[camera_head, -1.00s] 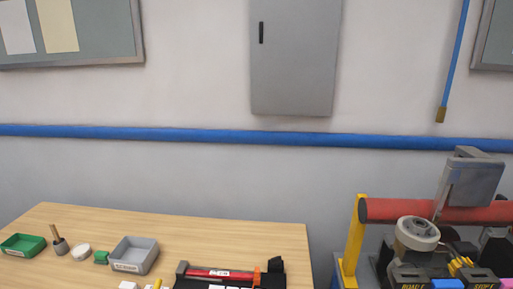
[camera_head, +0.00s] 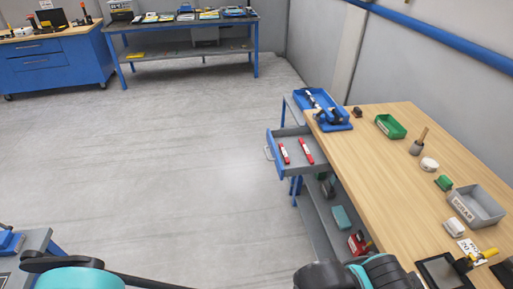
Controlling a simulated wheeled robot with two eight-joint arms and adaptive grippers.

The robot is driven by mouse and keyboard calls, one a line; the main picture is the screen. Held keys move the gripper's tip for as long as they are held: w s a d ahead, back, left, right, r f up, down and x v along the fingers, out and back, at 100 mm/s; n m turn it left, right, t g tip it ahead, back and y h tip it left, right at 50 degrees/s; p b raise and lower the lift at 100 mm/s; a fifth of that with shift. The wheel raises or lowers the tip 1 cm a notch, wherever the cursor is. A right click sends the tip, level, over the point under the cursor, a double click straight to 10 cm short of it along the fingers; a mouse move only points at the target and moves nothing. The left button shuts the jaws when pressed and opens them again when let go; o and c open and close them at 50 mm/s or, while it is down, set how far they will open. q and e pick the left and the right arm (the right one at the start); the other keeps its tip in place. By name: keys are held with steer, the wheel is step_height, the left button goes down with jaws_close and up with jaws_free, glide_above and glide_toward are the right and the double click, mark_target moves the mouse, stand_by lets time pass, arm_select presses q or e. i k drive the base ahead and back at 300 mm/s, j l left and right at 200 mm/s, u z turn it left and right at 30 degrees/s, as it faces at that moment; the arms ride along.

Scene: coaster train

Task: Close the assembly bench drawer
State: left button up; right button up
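The assembly bench (camera_head: 365,165) has a light wooden top and stands at the right. Its drawer (camera_head: 275,157) is pulled open to the left, below the far end of the top. The drawer has a blue front with a pale handle (camera_head: 268,153) and grey inside, with two red-and-white items (camera_head: 305,151) lying in it. Dark and teal parts of my own body show at the bottom edge. Neither gripper's fingers are in view.
A blue tray (camera_head: 335,124) with dark tools sits at the bench's far corner. Green (camera_head: 390,126) and grey bins (camera_head: 478,204) stand on the top. A lower shelf (camera_head: 318,222) holds several items. A blue cabinet (camera_head: 52,67) and workbench stand behind. The floor left of the drawer is clear.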

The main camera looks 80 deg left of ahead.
mark_target(299, 165)
steer(key=k+j+u, duration=0.1)
steer(key=u, duration=2.4)
steer(key=i+j, duration=0.15)
steer(key=i, duration=0.35)
steer(key=i+j+z, duration=0.1)
steer(key=i, duration=0.4)
